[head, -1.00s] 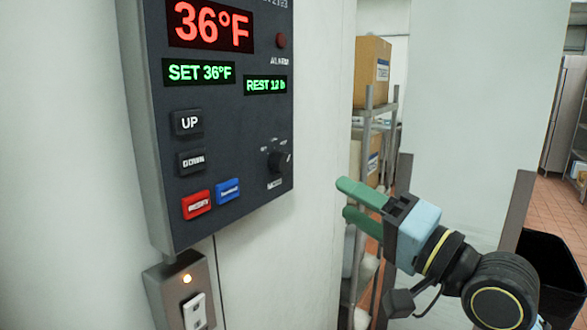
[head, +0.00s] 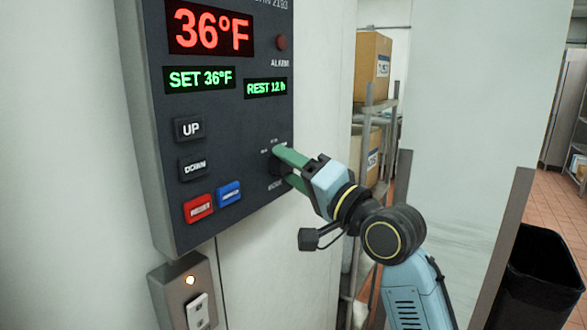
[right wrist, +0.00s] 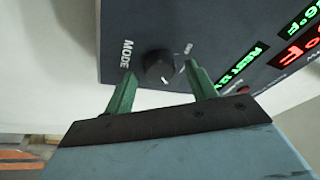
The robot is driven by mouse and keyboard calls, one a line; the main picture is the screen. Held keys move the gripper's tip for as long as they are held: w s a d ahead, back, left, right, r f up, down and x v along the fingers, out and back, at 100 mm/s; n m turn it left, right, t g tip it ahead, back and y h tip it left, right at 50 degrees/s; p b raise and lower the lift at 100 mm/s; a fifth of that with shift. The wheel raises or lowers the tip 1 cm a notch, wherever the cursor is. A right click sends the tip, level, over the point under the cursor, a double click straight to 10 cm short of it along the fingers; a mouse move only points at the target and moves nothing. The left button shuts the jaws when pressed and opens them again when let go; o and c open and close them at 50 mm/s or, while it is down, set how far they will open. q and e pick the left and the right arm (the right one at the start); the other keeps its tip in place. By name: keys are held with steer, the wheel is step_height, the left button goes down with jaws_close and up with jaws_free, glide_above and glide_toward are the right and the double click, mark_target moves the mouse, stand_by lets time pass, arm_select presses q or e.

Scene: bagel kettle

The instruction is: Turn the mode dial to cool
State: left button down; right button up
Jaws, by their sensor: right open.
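The mode dial is a round black knob on the lower right of a dark control panel (head: 235,130). In the right wrist view the dial (right wrist: 160,67) shows whole, with the word MODE beside it; its pointer's setting is too small to read. My right gripper (head: 279,165) has green fingers and is at the dial in the head view, hiding most of it. In the right wrist view my right gripper (right wrist: 163,82) is open, one finger on each side of the dial, with gaps between fingers and dial. My left gripper is not in view.
The panel has UP (head: 188,128) and DOWN (head: 193,167) buttons, a red button (head: 199,208) and a blue button (head: 229,193). A switch box (head: 186,290) with a lit orange lamp is below. A shelf with boxes (head: 371,65) and a black bin (head: 541,280) stand to the right.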

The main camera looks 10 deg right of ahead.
steer(key=c, duration=1)
steer(key=shift+n, duration=0.3)
steer(key=n+y+b, duration=0.1)
steer(key=n, duration=0.1)
steer(key=n+y+b, duration=0.1)
steer(key=n, duration=0.2)
steer(key=shift+w+d+f+g+b, duration=0.1)
steer(key=shift+d+f+g+b, duration=0.05)
steer(key=shift+g+b, duration=0.2)
steer(key=shift+n+g+y+b, duration=0.35)
steer(key=shift+n+y+b, duration=0.25)
steer(key=shift+n, duration=0.85)
steer(key=shift+n+g+y+b, duration=0.35)
steer(key=shift+n+b, duration=0.4)
steer(key=shift+n, duration=0.7)
steer(key=shift+r, duration=0.2)
steer(key=o, duration=1)
